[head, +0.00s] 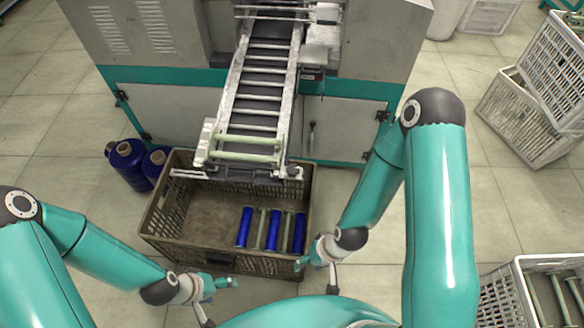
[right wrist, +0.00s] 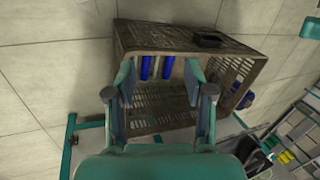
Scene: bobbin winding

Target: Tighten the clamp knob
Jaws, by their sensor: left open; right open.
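I cannot clearly pick out the clamp knob in either view. My right gripper (head: 303,261) is open and empty at the right front corner of the brown crate. In the right wrist view its two fingers (right wrist: 159,82) stand wide apart over the crate. My left gripper (head: 232,283) is open and empty in front of the crate's front wall, well short of the conveyor.
The brown crate (head: 190,208) stands under the conveyor's end, with several blue and pale green bobbins (head: 273,230) at its right side. Dark blue yarn cones (head: 128,160) stand left of it. The machine (head: 340,120) is behind. White crates (head: 520,120) stand at the right.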

